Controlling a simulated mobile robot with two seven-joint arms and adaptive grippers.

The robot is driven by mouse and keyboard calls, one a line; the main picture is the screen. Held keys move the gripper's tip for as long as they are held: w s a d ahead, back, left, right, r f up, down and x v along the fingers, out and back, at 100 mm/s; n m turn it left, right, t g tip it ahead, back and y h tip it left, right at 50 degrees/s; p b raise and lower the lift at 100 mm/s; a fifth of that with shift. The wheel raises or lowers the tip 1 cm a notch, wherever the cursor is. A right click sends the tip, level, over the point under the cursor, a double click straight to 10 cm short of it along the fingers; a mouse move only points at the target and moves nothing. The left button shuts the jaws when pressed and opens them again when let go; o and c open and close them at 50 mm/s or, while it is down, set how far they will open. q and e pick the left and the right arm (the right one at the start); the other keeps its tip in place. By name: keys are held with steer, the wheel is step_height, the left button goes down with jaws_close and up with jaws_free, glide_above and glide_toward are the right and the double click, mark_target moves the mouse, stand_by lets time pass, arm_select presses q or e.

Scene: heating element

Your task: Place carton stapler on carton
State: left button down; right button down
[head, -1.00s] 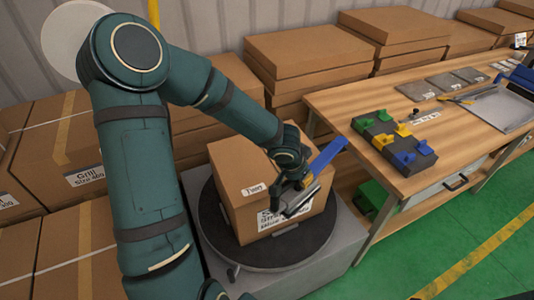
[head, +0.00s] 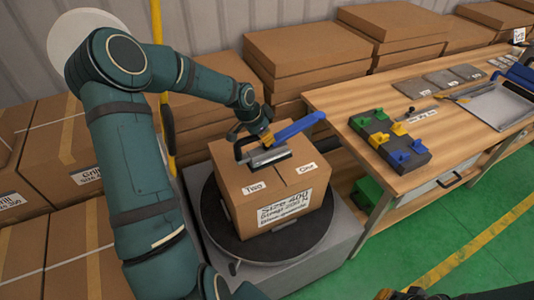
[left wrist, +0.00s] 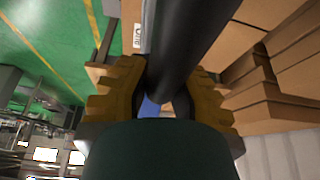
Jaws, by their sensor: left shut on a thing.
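The carton (head: 235,200) is a closed brown box with white labels, standing on a dark round turntable (head: 262,248). The carton stapler (head: 268,157) has a grey and black body and a blue arm pointing up to the right. It is at the back part of the carton's top; I cannot tell whether it touches. My left gripper (head: 262,138) is shut on it from above. In the left wrist view the yellow-brown fingers (left wrist: 160,80) close around the stapler's black bar (left wrist: 190,35). A dark and tan piece at the bottom edge looks like my right gripper (head: 408,294), mostly cut off.
A wooden workbench (head: 335,98) stands right of the carton, with a dark block of coloured clips (head: 390,138) and a metal tray (head: 497,108). Stacked brown boxes (head: 305,60) line the back wall. Green floor (head: 475,215) is clear at the lower right.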

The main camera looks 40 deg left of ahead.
mark_target(257, 148)
arm_select(q)
steer(key=a+r, duration=0.2)
steer(key=a, duration=0.2)
step_height(257, 148, down, 10)
steer(key=p, duration=0.1)
steer(key=shift+w+a+m, duration=0.25)
steer(key=shift+w+m, duration=0.15)
steer(key=shift+f, duration=0.25)
steer(key=c, duration=1)
jaws_free()
steer(key=shift+s, duration=0.1)
